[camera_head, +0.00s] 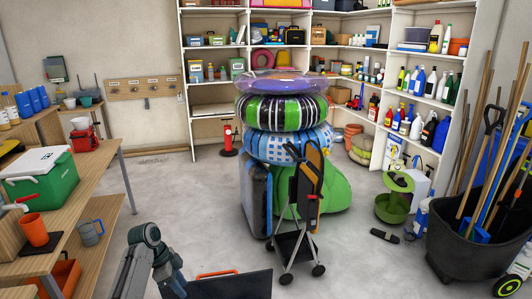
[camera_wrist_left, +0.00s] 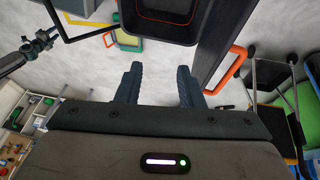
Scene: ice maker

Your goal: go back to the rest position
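My left arm comes in at the bottom of the head view, with its grey wrist and the left gripper (camera_head: 172,283) low in the picture; the fingertips cannot be made out there. In the left wrist view the two dark fingers of the left gripper (camera_wrist_left: 158,82) stand apart with an empty gap between them. The gripper is open and holds nothing.
A wooden table (camera_head: 104,212) at left bears a green cooler (camera_head: 45,185), an orange cup (camera_head: 34,230) and a grey mug (camera_head: 90,233). A folded cart (camera_head: 296,240) stands before stacked swim rings (camera_head: 285,113). A black bin (camera_head: 462,250) is at right. The floor between is partly clear.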

